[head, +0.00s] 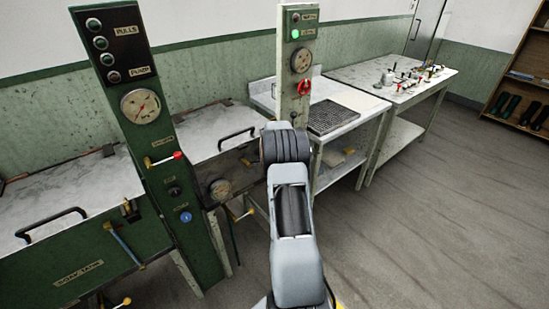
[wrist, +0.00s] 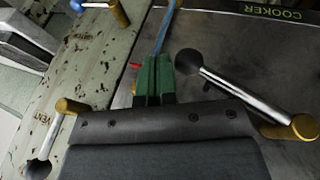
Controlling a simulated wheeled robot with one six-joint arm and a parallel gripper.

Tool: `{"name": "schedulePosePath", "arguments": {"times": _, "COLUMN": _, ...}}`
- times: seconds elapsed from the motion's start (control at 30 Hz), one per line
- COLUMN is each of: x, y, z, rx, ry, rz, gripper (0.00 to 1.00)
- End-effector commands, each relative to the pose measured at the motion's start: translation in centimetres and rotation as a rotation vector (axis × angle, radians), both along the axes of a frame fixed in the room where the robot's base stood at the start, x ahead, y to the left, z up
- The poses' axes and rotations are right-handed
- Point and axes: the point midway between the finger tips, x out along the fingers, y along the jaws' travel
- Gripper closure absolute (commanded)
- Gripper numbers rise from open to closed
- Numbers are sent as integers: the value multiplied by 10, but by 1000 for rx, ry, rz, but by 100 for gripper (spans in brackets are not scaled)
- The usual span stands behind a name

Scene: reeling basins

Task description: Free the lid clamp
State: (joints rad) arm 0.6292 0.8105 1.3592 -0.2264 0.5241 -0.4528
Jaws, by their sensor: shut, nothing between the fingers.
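My gripper (wrist: 153,60) is shut and empty in the wrist view, its two green fingers side by side in front of the dark cooker front (wrist: 255,65). A thin blue rod (wrist: 166,28) runs upward just beyond the fingertips; its lower end is hidden, and I cannot tell whether they touch. It may be the lid clamp's handle. A steel lever (wrist: 240,90) with a dark ball end and a brass hub lies just right of the fingers. In the head view my arm hides the gripper. A blue-handled clamp (head: 125,245) hangs on the soak tank (head: 55,265).
A vent lever (wrist: 48,140) with a brass hub is left of my gripper on a worn pale panel (wrist: 95,65). Another brass-ended lever (wrist: 118,12) is at the top. A green control column (head: 150,140) stands left of my arm; open floor (head: 440,200) lies right.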

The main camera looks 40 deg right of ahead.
Motion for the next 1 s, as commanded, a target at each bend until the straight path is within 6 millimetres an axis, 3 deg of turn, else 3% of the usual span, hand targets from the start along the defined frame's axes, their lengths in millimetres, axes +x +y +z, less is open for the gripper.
{"name": "schedulePosePath", "arguments": {"times": 0.2, "x": -5, "y": -11, "z": 37, "rx": -1, "ry": -3, "rz": 7, "gripper": 100}}
{"name": "schedulePosePath", "arguments": {"times": 0.6, "x": -30, "y": -45, "z": 91, "rx": -2, "ry": -4, "rz": 7, "gripper": 100}}
{"name": "schedulePosePath", "arguments": {"times": 1.0, "x": -38, "y": -55, "z": 112, "rx": 0, "ry": -1, "rz": 8, "gripper": 100}}
